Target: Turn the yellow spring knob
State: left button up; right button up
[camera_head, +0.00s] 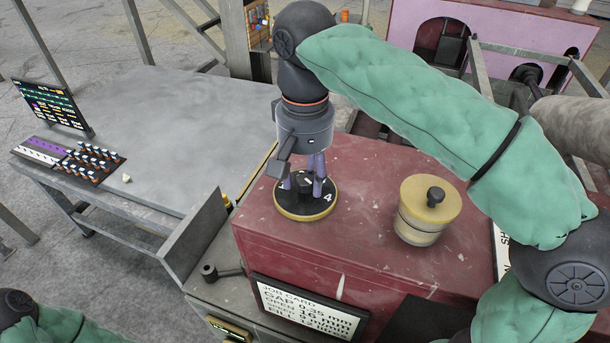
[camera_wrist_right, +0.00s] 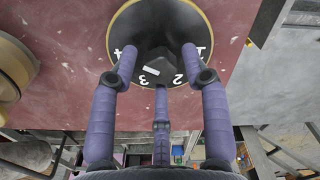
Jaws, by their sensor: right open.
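A black round knob stands on a numbered black dial plate with a yellow rim (camera_head: 290,212), on top of the red cabinet (camera_head: 265,245). In the right wrist view the dial (camera_wrist_right: 222,58) shows white figures and a short white mark. My right gripper (camera_head: 306,188) points down over the dial. Its purple fingers are open and spread around the black knob, and in the right wrist view the fingertips (camera_wrist_right: 160,62) stand close around it. I cannot tell whether they touch it. My left gripper is out of view; only part of the left arm shows at the lower left.
A yellow-lidded round pot (camera_head: 413,212) with a black handle stands right of the dial. A job card screen (camera_head: 310,308) is on the cabinet's front. A grey bench (camera_head: 170,125) at the left holds a button panel (camera_head: 88,163) and a dark display (camera_head: 52,108).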

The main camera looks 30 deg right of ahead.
jog(key=shift+r+p, duration=1.7)
jog(key=shift+r, duration=1.2)
jog(key=shift+f, duration=0.1)
jog(key=shift+f, duration=0.2)
notch_tip(320, 180, down, 4)
jog(key=shift+b, duration=1.25)
jog(key=shift+f+b, duration=0.85)
jog(key=shift+r+n, duration=0.15)
jog(key=shift+n, duration=0.55)
